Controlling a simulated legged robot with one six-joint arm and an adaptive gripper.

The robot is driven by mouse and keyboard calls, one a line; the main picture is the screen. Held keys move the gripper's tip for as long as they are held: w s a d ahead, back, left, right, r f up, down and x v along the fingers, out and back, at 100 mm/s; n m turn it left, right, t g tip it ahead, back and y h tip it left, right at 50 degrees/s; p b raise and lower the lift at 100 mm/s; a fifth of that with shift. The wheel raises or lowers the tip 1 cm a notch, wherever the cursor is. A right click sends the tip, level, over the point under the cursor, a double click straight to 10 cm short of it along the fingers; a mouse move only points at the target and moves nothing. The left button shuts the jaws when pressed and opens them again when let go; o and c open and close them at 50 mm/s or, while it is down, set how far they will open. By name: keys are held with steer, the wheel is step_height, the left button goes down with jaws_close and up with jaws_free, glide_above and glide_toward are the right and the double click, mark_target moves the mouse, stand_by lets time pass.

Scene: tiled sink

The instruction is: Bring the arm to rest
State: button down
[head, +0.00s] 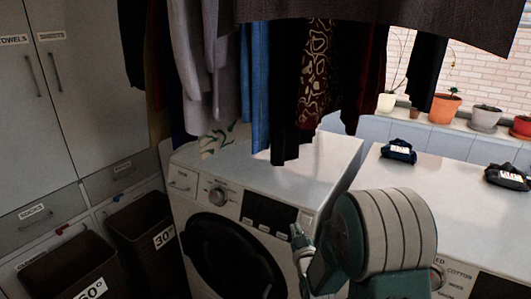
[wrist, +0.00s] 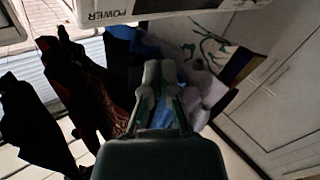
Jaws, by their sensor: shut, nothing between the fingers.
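My gripper (head: 297,232) shows in the head view in front of the right end of the washing machine's control panel, pointing up and to the left. My grey and green arm is folded behind it at the lower right. In the wrist view, my gripper (wrist: 160,68) has its two fingers together with nothing held between them. I cannot tell whether the fingertips touch the machine front.
The washing machine (head: 276,176) stands in the middle, with another white appliance (head: 452,205) at right holding dark folded bundles (head: 398,151). Clothes (head: 255,80) hang above. Brown bins (head: 140,232) and cabinets (head: 95,85) are at left. Potted plants (head: 445,106) line the sill.

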steer(key=s+r+m+g+h, duration=0.1)
steer(key=s+r+g, duration=0.25)
steer(key=r, duration=0.35)
steer(key=s+r+m+g, duration=0.1)
steer(key=s+g, duration=0.3)
steer(key=s, duration=1.1)
steer(key=s+d+r+m+g, duration=0.1)
steer(key=s+r+g, duration=0.3)
steer(key=s, duration=1.1)
steer(key=shift+s+d+r+m+g+h, duration=0.2)
steer(key=shift+r+m+g+h, duration=0.15)
steer(key=shift+g, duration=0.2)
steer(key=c, duration=1.3)
jaws_free()
steer(key=shift+w+f, duration=0.1)
steer(key=shift+c, duration=0.2)
